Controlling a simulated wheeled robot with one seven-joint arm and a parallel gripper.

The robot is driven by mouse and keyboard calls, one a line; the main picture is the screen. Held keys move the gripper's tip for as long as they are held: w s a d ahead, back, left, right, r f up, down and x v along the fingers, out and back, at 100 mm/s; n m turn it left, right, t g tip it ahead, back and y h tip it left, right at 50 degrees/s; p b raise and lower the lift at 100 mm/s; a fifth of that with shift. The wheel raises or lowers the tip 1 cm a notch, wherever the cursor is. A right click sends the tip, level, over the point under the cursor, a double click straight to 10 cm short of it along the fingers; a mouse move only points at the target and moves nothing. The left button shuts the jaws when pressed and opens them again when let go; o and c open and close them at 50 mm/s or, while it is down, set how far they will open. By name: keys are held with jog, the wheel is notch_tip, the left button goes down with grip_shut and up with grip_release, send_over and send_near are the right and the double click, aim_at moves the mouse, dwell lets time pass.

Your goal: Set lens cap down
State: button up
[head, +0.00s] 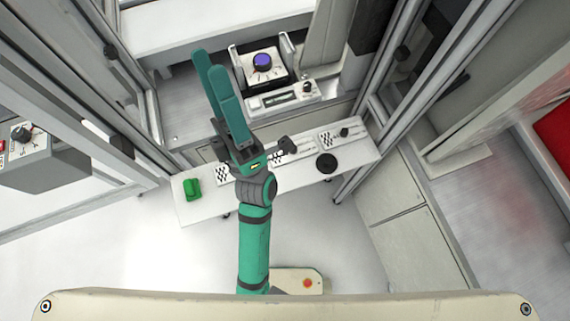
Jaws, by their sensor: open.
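A flat black round disc (326,163), which looks like the lens cap, lies at the right part of the white shelf (362,155). I cannot confirm from this view that it is the lens cap. My gripper (209,62), with two long teal fingers, reaches up over the shelf toward the back, left of the disc and well apart from it. The fingers are apart and I see nothing between them. My wrist and fingers hide part of the shelf's middle left.
The shelf also carries a green block (192,189), white patterned plates and a small black knob-like piece (344,132). Behind it stands a device with a blue-topped dial (262,62). Metal frame posts flank both sides. A control box (42,158) is at left.

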jog(key=s+d+f+m+g+h, duration=0.2)
jog(key=f+m+g+h, duration=0.1)
jog(key=f+m+h, duration=0.55)
jog(key=s+d+f+m+g+h, duration=0.25)
jog(key=f+m+h, duration=0.25)
jog(key=f+m, duration=0.55)
jog(key=s+d+f+m+g, duration=0.1)
jog(key=s+d+f+g, duration=0.2)
jog(key=s+f, duration=0.3)
jog(key=s+d+f+m+g, duration=0.1)
jog(key=s+d+f+g, duration=0.2)
jog(key=s+f, duration=0.3)
notch_tip(320, 180, down, 5)
jog(key=shift+s+g+y, duration=0.4)
jog(key=shift+g+y, duration=0.05)
jog(key=shift+g, duration=0.4)
jog(key=shift+w, duration=0.1)
jog(key=shift+a, duration=0.1)
